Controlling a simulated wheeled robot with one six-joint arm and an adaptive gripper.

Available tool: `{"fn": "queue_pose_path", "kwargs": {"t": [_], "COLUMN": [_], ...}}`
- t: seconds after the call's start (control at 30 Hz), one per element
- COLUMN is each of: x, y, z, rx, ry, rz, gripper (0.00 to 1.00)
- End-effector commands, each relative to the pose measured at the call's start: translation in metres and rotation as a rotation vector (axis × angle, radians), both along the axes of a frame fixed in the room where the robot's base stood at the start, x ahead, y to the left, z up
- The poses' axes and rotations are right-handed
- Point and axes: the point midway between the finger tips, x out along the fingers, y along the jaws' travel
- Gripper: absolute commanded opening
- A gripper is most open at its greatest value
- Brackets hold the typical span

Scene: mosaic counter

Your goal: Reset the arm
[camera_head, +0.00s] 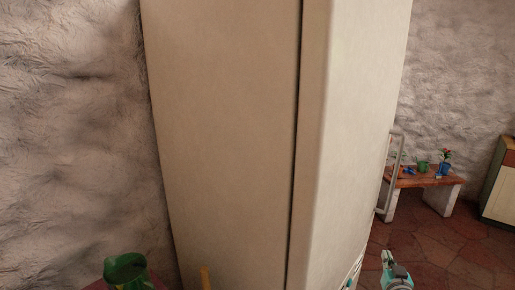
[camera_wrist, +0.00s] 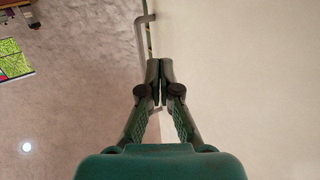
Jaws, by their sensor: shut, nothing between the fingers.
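My gripper (camera_wrist: 160,68) shows in the middle of the wrist view, with its two dark green fingers together and nothing between them. A large cream surface fills the right side of that view, and a grey bar-like handle (camera_wrist: 140,35) runs along its edge beyond the fingertips. I cannot tell whether the fingers touch either. In the head view, a teal and grey piece (camera_head: 396,272) at the lower right seems to be part of my arm; the fingers cannot be made out there.
A tall cream fridge-like cabinet (camera_head: 225,130) fills the middle of the head view, with a handle (camera_head: 393,175) on its right. A green jug (camera_head: 127,270) stands at lower left. Right, a wooden bench (camera_head: 445,182) holds small items, beside open tiled floor (camera_head: 440,245).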

Motion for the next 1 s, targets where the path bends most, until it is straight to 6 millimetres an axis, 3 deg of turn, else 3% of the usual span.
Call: {"fn": "queue_pose_path", "kwargs": {"t": [0.03,0.2,0.5,0.7,1.0], "x": [-0.016,-0.064,-0.16,-0.228,-0.33], "y": [0.012,0.045,0.097,0.128,0.166], "z": [-0.019,-0.063,-0.119,-0.142,-0.154], "rx": [0.004,0.011,0.017,0.019,0.018], "ry": [0.01,0.029,0.062,0.084,0.114], "rz": [0.004,0.015,0.035,0.052,0.084], "gripper": [0.0,0.0,0.0,0.0,0.0]}}
